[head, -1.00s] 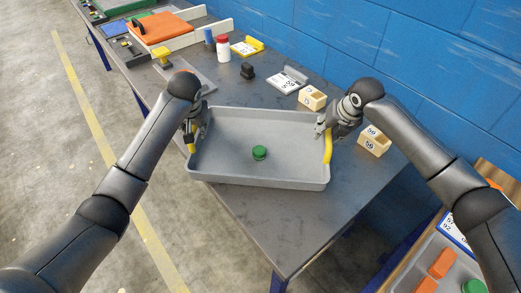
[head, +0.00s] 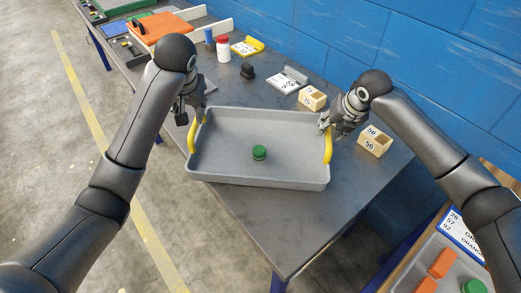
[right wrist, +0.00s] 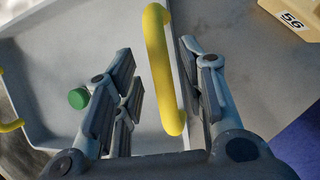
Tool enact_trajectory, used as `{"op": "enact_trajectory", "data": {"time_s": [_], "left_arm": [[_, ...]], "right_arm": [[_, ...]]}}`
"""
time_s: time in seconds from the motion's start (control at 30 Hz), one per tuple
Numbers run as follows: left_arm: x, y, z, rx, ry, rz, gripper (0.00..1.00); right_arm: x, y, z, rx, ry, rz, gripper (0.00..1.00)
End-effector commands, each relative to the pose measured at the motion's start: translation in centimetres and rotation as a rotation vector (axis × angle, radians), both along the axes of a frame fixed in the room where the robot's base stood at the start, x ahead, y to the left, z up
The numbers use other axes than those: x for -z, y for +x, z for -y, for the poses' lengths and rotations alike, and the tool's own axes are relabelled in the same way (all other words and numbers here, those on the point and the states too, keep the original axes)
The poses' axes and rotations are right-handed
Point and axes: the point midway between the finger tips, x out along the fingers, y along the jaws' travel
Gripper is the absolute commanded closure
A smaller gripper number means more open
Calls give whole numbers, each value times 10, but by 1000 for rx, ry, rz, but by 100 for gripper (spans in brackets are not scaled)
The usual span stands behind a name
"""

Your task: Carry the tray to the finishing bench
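The grey tray (head: 225,179) rests on the dark bench top, its near left corner at or slightly over the bench edge. A green round piece (head: 259,152) lies inside it. The tray has a yellow left handle (head: 193,138) and a yellow right handle (head: 328,148). My left gripper (head: 193,116) is above the left handle, its fingers seemingly apart and holding nothing. My right gripper (head: 325,127) is at the right handle. In the right wrist view its open fingers stand on either side of the handle (right wrist: 163,75), with gaps visible.
Cream blocks (head: 374,141) marked with numbers stand right of the tray. A white bottle with red cap (head: 223,49), a black knob (head: 247,71) and sign plates stand behind it. A blue wall (head: 350,40) bounds the bench. Another tray with orange blocks (head: 442,263) is at lower right.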

Motion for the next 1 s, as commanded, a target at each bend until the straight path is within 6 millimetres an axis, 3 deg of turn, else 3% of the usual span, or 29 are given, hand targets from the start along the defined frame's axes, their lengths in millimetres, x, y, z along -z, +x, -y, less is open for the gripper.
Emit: {"op": "enact_trajectory", "data": {"time_s": [0.2, 0.4, 0.6, 1.0], "left_arm": [[0, 0, 0, 0, 0, 0, 62], [0, 0, 0, 0, 0, 0, 62], [0, 0, 0, 0, 0, 0, 62], [0, 0, 0, 0, 0, 0, 62]], "right_arm": [[-46, -18, 9, 0, -1, 4, 62], [-73, -31, 14, 1, -1, 1, 62], [-83, -36, 15, 0, 0, 0, 62], [-83, -36, 15, 1, 0, -1, 62]]}}
